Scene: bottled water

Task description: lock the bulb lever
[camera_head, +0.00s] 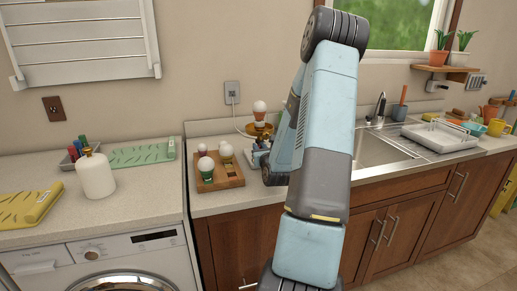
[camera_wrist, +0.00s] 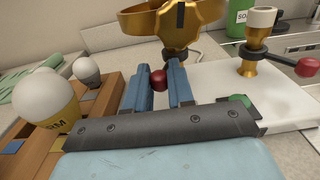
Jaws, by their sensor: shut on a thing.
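My gripper (camera_wrist: 160,78) has its two blue fingers around a red ball knob (camera_wrist: 158,80), apparently the lever's end, and is shut on it. The knob is just in front of a gold fixture (camera_wrist: 180,25) with a scalloped collar, whose top is cut off in the wrist view. In the head view, a bulb (camera_head: 259,106) stands upright in this gold fixture (camera_head: 259,130) on the counter. My arm hides much of the area beside it. The lever's shaft is mostly hidden.
A wooden tray (camera_head: 232,182) with several bulbs stands left of my gripper, close to it in the wrist view. On the right, a gold post (camera_wrist: 252,66) with another red knob (camera_wrist: 307,67) stands on a white board (camera_wrist: 205,78). The sink (camera_head: 372,148) lies further right.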

